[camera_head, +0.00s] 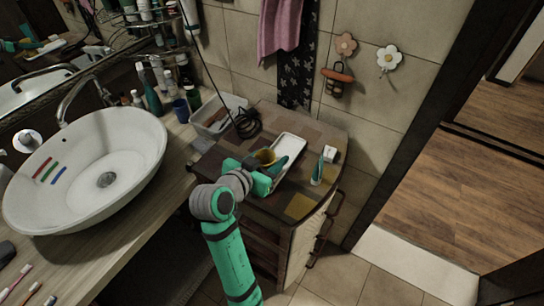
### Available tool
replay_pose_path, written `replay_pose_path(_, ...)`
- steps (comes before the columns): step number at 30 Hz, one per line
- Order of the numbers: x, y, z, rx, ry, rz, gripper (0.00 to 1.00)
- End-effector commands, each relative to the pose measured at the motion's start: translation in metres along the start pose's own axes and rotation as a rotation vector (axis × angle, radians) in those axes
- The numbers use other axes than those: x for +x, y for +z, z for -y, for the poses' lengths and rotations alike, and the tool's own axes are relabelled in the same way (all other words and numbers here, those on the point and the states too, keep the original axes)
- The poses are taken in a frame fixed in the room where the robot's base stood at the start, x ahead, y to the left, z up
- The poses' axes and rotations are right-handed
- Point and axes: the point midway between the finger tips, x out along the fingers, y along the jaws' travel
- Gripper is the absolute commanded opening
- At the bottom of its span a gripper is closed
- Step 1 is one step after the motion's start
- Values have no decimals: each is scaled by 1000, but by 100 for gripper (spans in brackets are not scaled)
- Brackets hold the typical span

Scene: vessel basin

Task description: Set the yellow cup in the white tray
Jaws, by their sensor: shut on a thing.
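My gripper (269,172) is shut on the cup. The white tray (291,144) lies on the patchwork-topped cabinet. My gripper and the cup overlap the tray's left and near part in the picture. I cannot tell whether the cup touches the tray or is held above it.
Right of the tray stand a teal-and-white tube (317,170) and a small white box (330,154). Behind left are a dark coiled cable (246,123) and a white bin (219,113). A washbasin (88,165) is at left. The cabinet top's near right corner is clear.

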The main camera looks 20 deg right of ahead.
Motion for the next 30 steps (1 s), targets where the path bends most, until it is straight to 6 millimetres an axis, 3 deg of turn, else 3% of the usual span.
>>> replay_pose_path(1,0,1,0,-1,0,0,46)
replay_pose_path(3,0,1,0,-1,-1,0,62)
replay_pose_path(16,-6,-3,0,1,-2,-1,62)
replay_pose_path(30,-92,-3,2,0,-5,-1,62)
